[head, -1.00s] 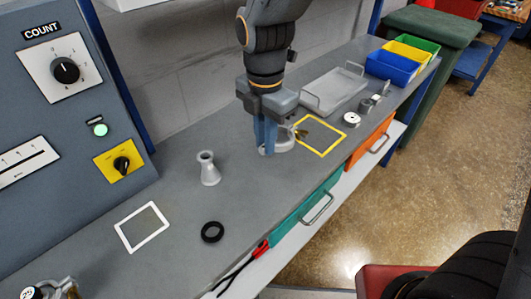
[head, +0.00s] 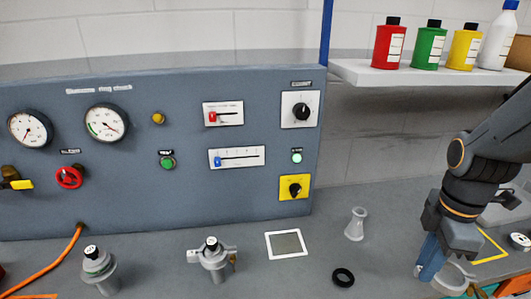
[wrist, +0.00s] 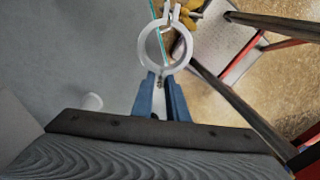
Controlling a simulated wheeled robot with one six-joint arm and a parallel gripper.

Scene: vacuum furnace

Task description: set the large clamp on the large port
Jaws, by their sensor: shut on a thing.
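My gripper (head: 430,268) is at the right of the head view, its blue fingers pointing down. It is shut on the large clamp (head: 455,280), a pale grey ring. In the wrist view the clamp (wrist: 142,54) is an open ring gripped at its near side by my gripper (wrist: 160,82), with its split ends at the far side. Its height above the bench is hard to tell. Two ports stand in front of the panel at left. The left port (head: 104,284) has a dark-topped cap and no visible clamp. The right port (head: 216,276) carries a clamp with side lugs.
Between the ports and my gripper are a white-framed pad (head: 269,238), a flared grey fitting (head: 356,224) and a black ring (head: 343,277). An orange hose (head: 60,258) runs beside the left port. The panel (head: 180,205) rises behind. A shelf with bottles (head: 425,74) hangs at upper right.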

